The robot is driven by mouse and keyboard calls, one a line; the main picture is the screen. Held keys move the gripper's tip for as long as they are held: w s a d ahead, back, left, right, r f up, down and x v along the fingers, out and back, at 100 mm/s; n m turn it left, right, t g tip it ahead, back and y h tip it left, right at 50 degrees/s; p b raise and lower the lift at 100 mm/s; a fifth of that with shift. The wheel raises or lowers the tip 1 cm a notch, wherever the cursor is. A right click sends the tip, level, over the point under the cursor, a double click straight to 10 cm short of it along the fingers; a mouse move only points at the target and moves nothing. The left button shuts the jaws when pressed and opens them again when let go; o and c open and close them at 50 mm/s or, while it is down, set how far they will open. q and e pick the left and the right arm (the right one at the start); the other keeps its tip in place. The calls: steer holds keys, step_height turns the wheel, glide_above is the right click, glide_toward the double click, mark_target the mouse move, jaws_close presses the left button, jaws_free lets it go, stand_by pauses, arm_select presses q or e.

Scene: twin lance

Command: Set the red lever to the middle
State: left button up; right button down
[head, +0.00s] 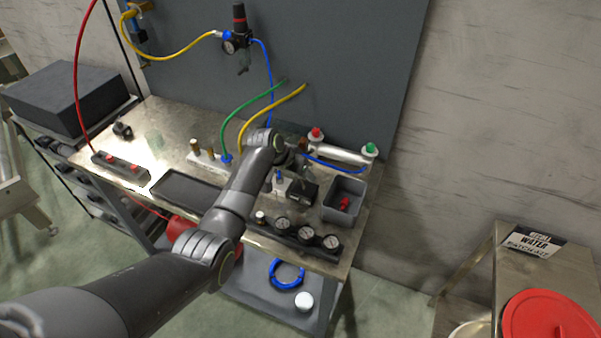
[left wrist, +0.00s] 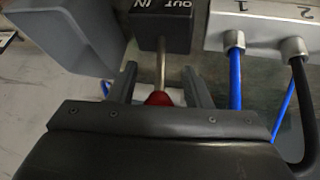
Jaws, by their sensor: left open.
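In the left wrist view, a black valve block (left wrist: 163,27) carries the words OUT and IN. A metal lever stem comes from it and ends in a red knob (left wrist: 159,98). My left gripper (left wrist: 160,80) is open, with one finger on each side of the stem and knob. Gaps show between the stem and both fingers. The knob is partly hidden by the gripper body. In the head view, my left arm reaches over the bench to the black block (head: 302,193); the lever and fingertips cannot be made out there. My right gripper is out of view.
A grey bin (head: 335,214) with a red item stands close beside the block. On its other side is a pale manifold (left wrist: 265,28) with blue and black hoses. Several gauges (head: 306,235) line the bench's front edge. Hoses hang behind.

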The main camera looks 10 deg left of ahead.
arm_select(q)
steer(key=shift+r, duration=0.1)
steer(key=shift+v, duration=0.8)
steer(key=b+v, duration=0.2)
steer(key=v, duration=1.3)
steer(key=shift+s+r, duration=0.15)
steer(key=shift+r, duration=0.1)
steer(key=shift+a, duration=0.15)
